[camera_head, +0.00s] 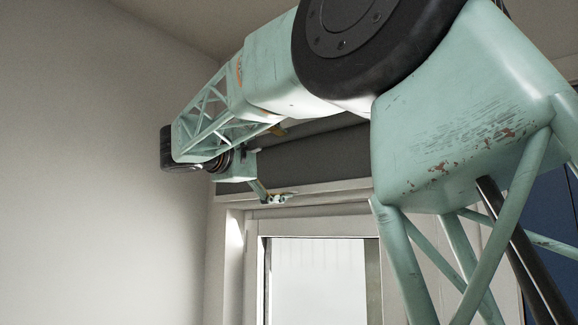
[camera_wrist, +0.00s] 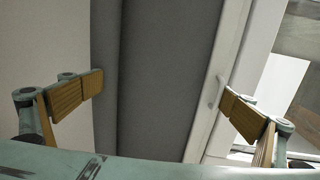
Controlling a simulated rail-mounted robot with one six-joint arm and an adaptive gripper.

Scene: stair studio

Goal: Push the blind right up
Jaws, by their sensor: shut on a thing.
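The dark grey blind (camera_head: 310,160) is a short band above the window opening, with a darker roll along its top and a pale bar along its lower edge. My gripper (camera_head: 272,163) spans the band, one finger near the roll above and the other at the pale bar below. In the wrist view my gripper (camera_wrist: 168,98) has its tan pads far apart, on either side of the grey blind (camera_wrist: 165,70). The left pad overlaps the roll edge; the right pad is by the pale bar (camera_wrist: 215,80), which carries a small handle-like piece. Exact contact is partly hidden.
Below the blind is a pale window frame (camera_head: 254,262) with a bright pane (camera_head: 318,278). A plain wall (camera_head: 90,180) stands close on the left. The ceiling (camera_head: 190,20) is just above. A dark blue surface (camera_head: 552,235) shows at right, partly hidden by my arm.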

